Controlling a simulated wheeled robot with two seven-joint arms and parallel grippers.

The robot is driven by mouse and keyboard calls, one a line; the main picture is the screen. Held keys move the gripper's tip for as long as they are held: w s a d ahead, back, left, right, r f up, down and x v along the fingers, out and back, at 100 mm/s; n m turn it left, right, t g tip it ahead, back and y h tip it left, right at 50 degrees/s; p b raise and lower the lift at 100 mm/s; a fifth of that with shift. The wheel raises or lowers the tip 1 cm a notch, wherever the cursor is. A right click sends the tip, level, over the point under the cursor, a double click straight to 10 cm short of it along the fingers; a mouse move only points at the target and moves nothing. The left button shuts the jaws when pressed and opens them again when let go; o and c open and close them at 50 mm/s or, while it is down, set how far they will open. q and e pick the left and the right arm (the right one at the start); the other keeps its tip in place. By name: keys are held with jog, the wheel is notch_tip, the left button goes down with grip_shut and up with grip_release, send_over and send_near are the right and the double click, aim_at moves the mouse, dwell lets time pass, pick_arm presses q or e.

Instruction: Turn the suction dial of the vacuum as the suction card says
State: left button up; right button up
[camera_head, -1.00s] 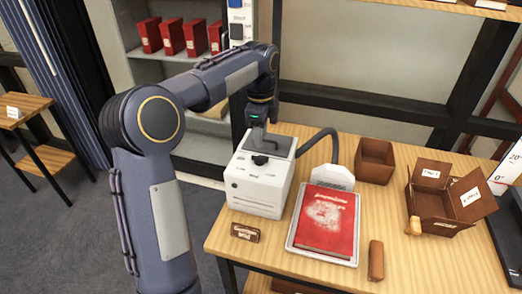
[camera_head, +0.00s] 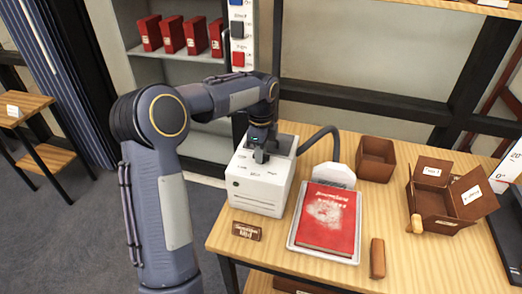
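The vacuum (camera_head: 258,188) is a white box at the table's left front corner, with a dark hose running from it to a white nozzle (camera_head: 335,176). Its dark dial is on top, at my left gripper's fingertips, and is mostly hidden by them. My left gripper (camera_head: 261,155) points down at the vacuum's top. I cannot tell whether its fingers are closed on the dial. A small brown card (camera_head: 247,231) with white lettering stands in front of the vacuum; its words are too small to read surely. My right gripper is not in view.
A red book (camera_head: 327,222) lies on a white tray right of the vacuum. A brown open box (camera_head: 376,160), a brown flapped box (camera_head: 450,198) and a small brown block (camera_head: 377,258) are farther right.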

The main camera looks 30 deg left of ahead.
pick_arm(q)
grip_shut()
jog(key=shift+r+n, duration=0.1)
jog(key=shift+n, duration=0.3)
jog(key=n+p, duration=0.1)
jog(key=n, duration=0.5)
jog(key=shift+n+p, duration=0.3)
jog(key=shift+p, duration=0.1)
jog(key=n, duration=0.5)
jog(key=shift+p, duration=0.35)
jog(key=n, duration=0.5)
jog(key=shift+n, duration=0.4)
